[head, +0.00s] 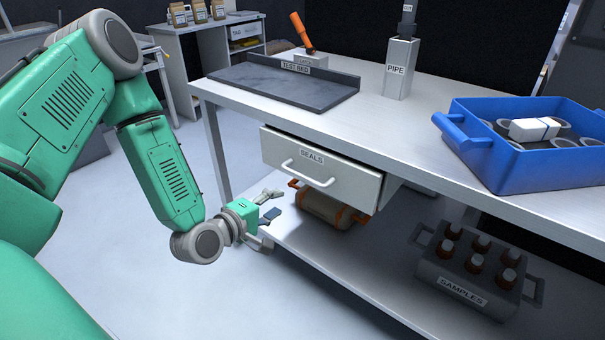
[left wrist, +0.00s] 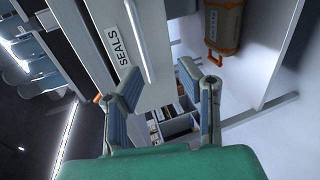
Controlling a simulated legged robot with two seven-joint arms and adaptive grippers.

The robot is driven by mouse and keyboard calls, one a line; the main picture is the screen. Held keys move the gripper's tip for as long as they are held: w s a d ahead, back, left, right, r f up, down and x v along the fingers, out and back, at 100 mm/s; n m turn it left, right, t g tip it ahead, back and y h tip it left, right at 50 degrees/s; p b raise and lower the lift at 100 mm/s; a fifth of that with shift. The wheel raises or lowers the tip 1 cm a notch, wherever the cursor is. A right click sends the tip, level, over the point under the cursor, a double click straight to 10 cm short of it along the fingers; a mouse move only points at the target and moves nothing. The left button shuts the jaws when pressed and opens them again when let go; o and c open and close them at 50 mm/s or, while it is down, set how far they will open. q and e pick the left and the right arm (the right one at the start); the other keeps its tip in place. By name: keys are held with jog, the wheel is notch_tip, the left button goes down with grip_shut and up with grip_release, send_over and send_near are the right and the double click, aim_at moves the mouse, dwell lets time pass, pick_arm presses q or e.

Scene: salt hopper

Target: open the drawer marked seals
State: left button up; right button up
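The drawer marked SEALS (head: 345,180) is a pale grey box under the bench top, with a white bar handle (head: 307,174) across its front. My right gripper is not in view.
A tan canister (head: 327,208) with orange ends lies below the drawer. A SAMPLES crate (head: 450,286) of bottles stands on the lower shelf. A blue tray (head: 530,176), PIPE block (head: 400,70) and TEST BED plate (head: 285,86) are on the bench (head: 420,128). The floor at left is clear.

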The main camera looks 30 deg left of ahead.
aim_at(300, 176)
pick_arm(q)
jog(key=shift+t, duration=0.3)
jog(key=x, duration=0.4)
jog(key=a+r+x, duration=0.1)
jog(key=x, duration=0.3)
jog(key=a+r+b+x, duration=0.1)
jog(key=x, duration=0.3)
jog(key=shift+w, duration=0.5)
grip_shut()
